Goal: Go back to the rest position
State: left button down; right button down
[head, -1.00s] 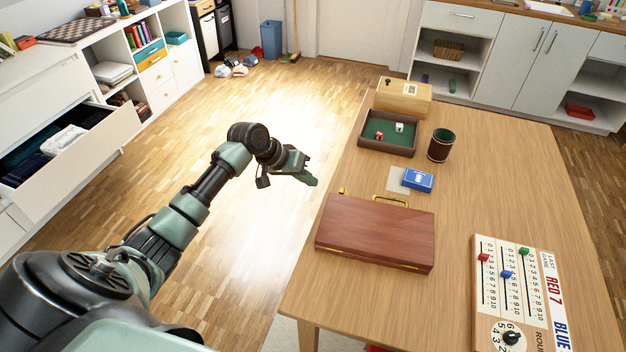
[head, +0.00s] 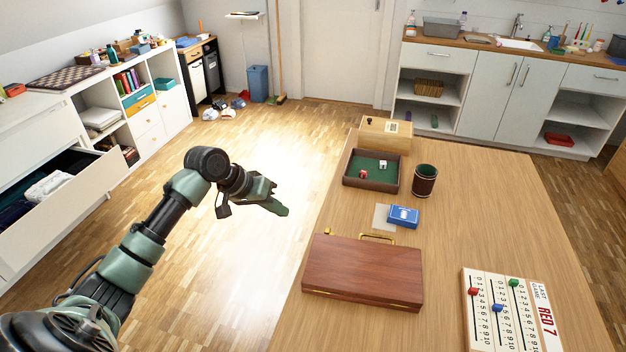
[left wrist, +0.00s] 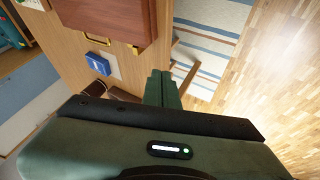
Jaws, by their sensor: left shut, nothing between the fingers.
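My left gripper (head: 272,205) hangs over the floor to the left of the wooden table (head: 460,210) in the head view, apart from the table edge. Its fingers are together and hold nothing. In the left wrist view the shut fingers of my left gripper (left wrist: 162,90) point away past the table's edge. My left arm reaches in from the lower left corner of the head view. My right gripper is in neither view.
The table carries a brown case (head: 363,272), a blue card box (head: 403,217), a dice tray (head: 348,180), a dark cup (head: 424,181) and a scoreboard (head: 505,312). An open drawer (head: 62,215) juts out at left.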

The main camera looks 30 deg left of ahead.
pick_arm(q)
jog(key=s+a+f+n+g+y, duration=0.1)
jog(key=s+f, duration=0.1)
jog(key=f, duration=0.9)
jog(key=s+a+f+n+y, duration=0.1)
jog(key=s+f, duration=0.1)
jog(key=f, duration=0.9)
jog(key=s+d+f+m+g+y, duration=0.1)
jog(key=s+f, duration=0.5)
jog(key=f, duration=0.2)
jog(key=s+d+f+g+y, duration=0.1)
jog(key=s+f, duration=0.4)
jog(key=f, duration=0.3)
jog(key=s+d+f+m, duration=0.2)
jog(key=s+d+f, duration=0.3)
jog(key=s, duration=0.6)
jog(key=s+d+f+m+g, duration=0.1)
jog(key=s+d+f, duration=0.4)
jog(key=s, duration=0.5)
jog(key=s+d+f+m+g, duration=0.1)
jog(key=s+d+f, duration=0.4)
jog(key=s, duration=0.6)
jog(key=shift+s+f+m, duration=0.3)
jog(key=shift+f+m, duration=0.25)
jog(key=shift+m, duration=0.35)
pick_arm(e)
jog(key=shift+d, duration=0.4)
